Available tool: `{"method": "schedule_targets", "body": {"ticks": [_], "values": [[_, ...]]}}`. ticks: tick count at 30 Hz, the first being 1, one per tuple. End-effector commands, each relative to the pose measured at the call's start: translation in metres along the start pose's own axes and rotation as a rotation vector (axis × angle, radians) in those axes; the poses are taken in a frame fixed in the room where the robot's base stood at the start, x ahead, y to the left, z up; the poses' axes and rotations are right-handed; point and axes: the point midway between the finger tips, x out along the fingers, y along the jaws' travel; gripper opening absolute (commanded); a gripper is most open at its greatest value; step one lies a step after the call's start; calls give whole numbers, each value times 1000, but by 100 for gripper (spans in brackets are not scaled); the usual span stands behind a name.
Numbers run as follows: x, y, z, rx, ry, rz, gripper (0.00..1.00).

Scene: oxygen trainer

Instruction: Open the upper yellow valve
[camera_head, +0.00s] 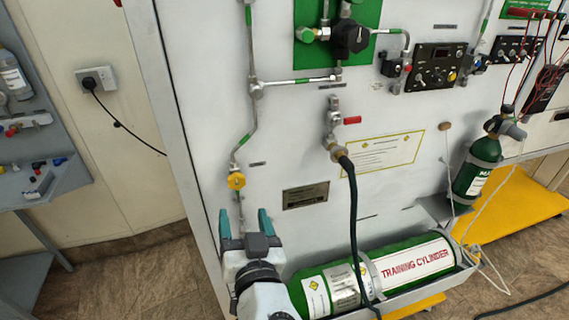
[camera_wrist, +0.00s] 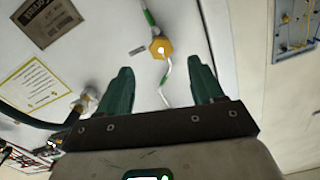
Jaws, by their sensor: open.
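A yellow valve (camera_head: 236,181) with a round lobed handle sits on a thin pipe at the left side of the white panel (camera_head: 290,130). It also shows in the wrist view (camera_wrist: 161,47), beyond and between my fingertips. My gripper (camera_head: 245,218) is open and empty, just below the valve in the head view. Its two teal fingers point toward the panel, and they show apart in the wrist view (camera_wrist: 158,75). The fingers do not touch the valve. No second yellow valve of this kind is clear on this pipe; its lower part is hidden behind my gripper.
A green training cylinder (camera_head: 400,270) lies at the panel's foot, right of my arm. A dark hose (camera_head: 352,220) hangs from a fitting with a red lever (camera_head: 351,120). A grey workbench (camera_head: 45,180) stands left. The panel around the yellow valve is fairly clear.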

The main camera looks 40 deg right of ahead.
Motion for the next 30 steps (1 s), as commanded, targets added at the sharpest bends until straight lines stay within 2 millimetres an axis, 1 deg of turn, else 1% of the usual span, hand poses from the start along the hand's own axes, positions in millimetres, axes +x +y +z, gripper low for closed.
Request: {"method": "schedule_targets", "body": {"ticks": [1,5,8,15,21,25,30], "values": [[1,-6,-2,5,9,-13,67],[10,-8,-4,8,15,-16,67],[25,-7,-6,9,14,-12,67],[70,-7,-6,7,13,-11,67],[96,-7,-5,8,12,-11,67],[105,-7,-4,7,12,-13,67],[108,-7,-4,7,12,-13,67]]}}
